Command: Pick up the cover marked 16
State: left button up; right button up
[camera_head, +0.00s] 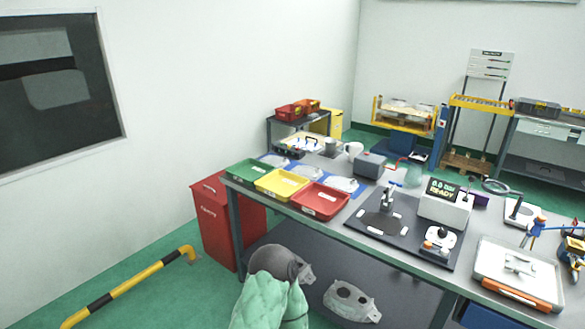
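No number 16 can be read on any part. Small pale grey castings that may be covers lie on blue mats behind the trays on the workbench: one (345,184) behind the red tray, one (308,172) behind the yellow tray, and another (277,160) behind the green tray. A larger grey casting with openings (351,302) lies on the lower shelf, with another part-hidden casting (305,271) to its left. Neither of my grippers shows in the head view.
The workbench (405,262) carries green (247,180), yellow (282,194) and red (320,213) trays, a dark fixture plate (372,248) and a display reading READY (445,190). A red bin (212,225) and yellow-black rail (125,287) stand left. Green-covered shape (268,305) blocks the bottom.

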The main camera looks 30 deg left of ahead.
aim_at(345, 185)
jog(key=i+j, duration=0.15)
jog(key=j, duration=0.25)
jog(key=i+j+u, duration=0.1)
jog(key=j, duration=0.3)
jog(key=i+j+u, duration=0.1)
jog(key=j, duration=0.3)
jog(key=i+j, duration=0.2)
jog(key=j, duration=0.2)
jog(key=i+j+u, duration=0.1)
jog(key=j, duration=0.3)
jog(key=i+j, duration=0.25)
jog(key=j+u, duration=0.05)
jog(key=j, duration=0.05)
